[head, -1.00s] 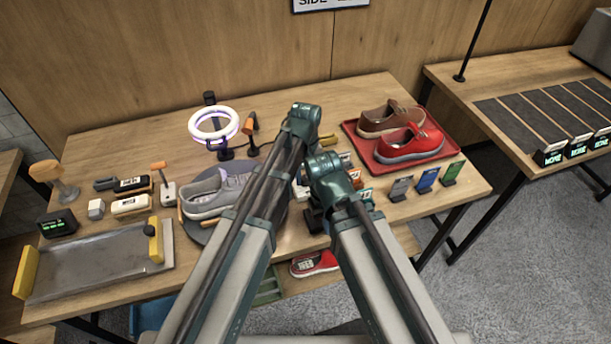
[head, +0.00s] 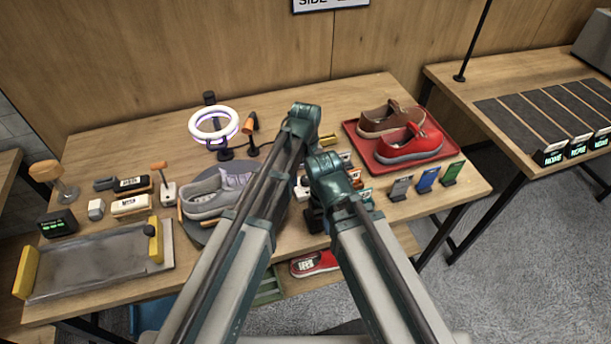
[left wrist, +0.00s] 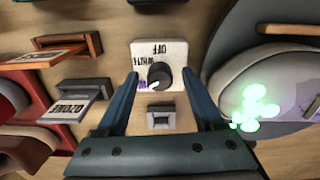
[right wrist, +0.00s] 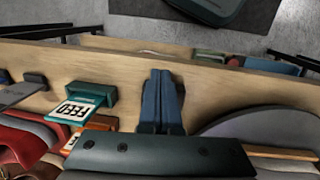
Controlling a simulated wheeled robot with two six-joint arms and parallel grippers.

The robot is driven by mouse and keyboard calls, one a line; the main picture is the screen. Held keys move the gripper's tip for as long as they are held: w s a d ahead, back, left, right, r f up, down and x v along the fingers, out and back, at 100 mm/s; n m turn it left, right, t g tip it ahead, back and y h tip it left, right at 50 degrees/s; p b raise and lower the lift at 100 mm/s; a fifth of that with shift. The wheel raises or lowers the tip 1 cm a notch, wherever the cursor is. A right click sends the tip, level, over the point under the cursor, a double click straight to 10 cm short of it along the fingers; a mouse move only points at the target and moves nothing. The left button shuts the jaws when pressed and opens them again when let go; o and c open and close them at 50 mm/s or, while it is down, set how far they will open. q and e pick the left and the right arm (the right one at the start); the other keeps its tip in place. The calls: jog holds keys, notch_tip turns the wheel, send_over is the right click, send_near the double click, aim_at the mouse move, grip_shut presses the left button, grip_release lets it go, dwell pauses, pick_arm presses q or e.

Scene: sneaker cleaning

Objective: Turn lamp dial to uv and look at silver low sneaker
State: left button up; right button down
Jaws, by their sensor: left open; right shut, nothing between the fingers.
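The silver low sneaker (head: 207,196) lies on a round dark turntable (head: 199,232). In the left wrist view the sneaker (left wrist: 290,75) shows at right with glowing pale-green spots. The dial plate (left wrist: 174,52) reads OFF and WHITE, with a purple mark at lower left. Its dark knob (left wrist: 160,75) has its light mark toward that purple label. My left gripper (left wrist: 160,72) is open, its fingers either side of the knob; I cannot tell if they touch it. My right gripper (right wrist: 161,73) is shut and empty above the table's front edge. The ring lamp (head: 192,125) glows whitish violet.
A red tray (head: 381,167) with brown and red shoes stands at the back right. Small label cards (head: 427,180) stand along the right front. Brushes, a labelled block (head: 131,205) and a metal tray (head: 95,265) fill the left. Another table (head: 450,80) stands right.

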aim_at(305, 178)
jog(key=shift+r, duration=0.1)
pick_arm(q)
notch_tip(305, 178, up, 14)
jog(key=p, duration=1.3)
jog(key=shift+p, duration=0.4)
pick_arm(e)
notch_tip(305, 178, up, 14)
jog(key=shift+f, duration=0.2)
pick_arm(q)
jog(key=shift+f, duration=0.15)
jog(key=shift+s+a, duration=0.1)
jog(key=s+a+m, duration=0.2)
jog(key=s+a, duration=0.3)
jog(key=a, duration=0.3)
jog(key=s+a+m, duration=0.2)
jog(key=s+a, duration=0.4)
jog(key=a, duration=0.3)
jog(key=s+d+f+m+b, duration=0.2)
jog(key=d, duration=0.3)
jog(key=s+d+f+m+y+b, duration=0.1)
jog(key=s+d+f+m+b, duration=0.1)
jog(key=d, duration=0.4)
jog(key=shift+s+f+b, duration=0.4)
jog(key=shift+s+b, duration=0.1)
jog(key=shift+s, duration=0.3)
pick_arm(e)
notch_tip(305, 178, down, 5)
